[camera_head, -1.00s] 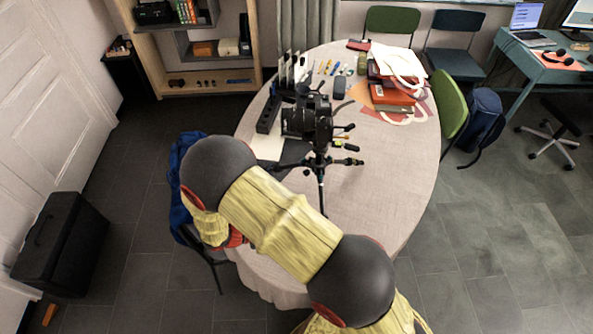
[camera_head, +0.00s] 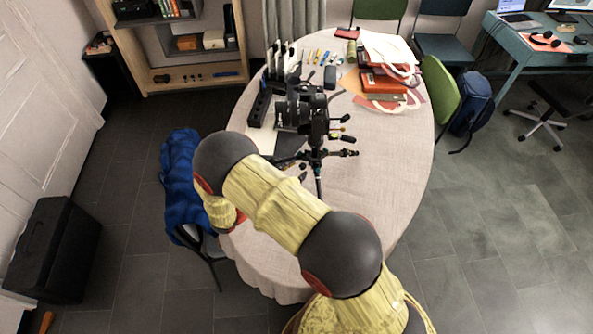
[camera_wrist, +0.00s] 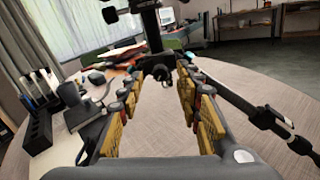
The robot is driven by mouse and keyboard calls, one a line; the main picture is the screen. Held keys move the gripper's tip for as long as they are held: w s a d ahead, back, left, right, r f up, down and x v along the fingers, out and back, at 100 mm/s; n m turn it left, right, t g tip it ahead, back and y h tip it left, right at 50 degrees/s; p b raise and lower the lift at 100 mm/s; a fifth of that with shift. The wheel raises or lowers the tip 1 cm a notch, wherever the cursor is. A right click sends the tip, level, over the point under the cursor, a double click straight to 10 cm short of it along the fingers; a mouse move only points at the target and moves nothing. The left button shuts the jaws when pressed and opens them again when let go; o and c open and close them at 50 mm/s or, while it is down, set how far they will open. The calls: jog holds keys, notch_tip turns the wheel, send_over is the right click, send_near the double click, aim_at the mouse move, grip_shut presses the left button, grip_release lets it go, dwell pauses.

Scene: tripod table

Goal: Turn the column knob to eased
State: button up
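A black tripod (camera_head: 316,158) with a camera (camera_head: 303,112) on top stands on the round table. In the wrist view, its dark column (camera_wrist: 152,30) rises at top centre, with a dark round knob-like part (camera_wrist: 161,72) low on it. My gripper (camera_wrist: 160,84) has its yellow-padded fingers apart. The knob-like part shows in the gap between the fingertips, and I cannot tell whether either finger touches it. A tripod leg (camera_wrist: 255,112) slants down past the right finger. I cannot read any setting on the knob. In the head view my arm hides the gripper.
The round table (camera_head: 372,200) is bare at its right front. A black rack (camera_head: 262,102) stands left of the tripod. Books and papers (camera_head: 385,78) lie behind it. A chair with a blue garment (camera_head: 182,180) stands at the left edge.

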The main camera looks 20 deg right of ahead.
jog(key=shift+w+d, duration=0.25)
jog(key=shift+d, duration=0.4)
jog(key=c, duration=0.3)
grip_shut()
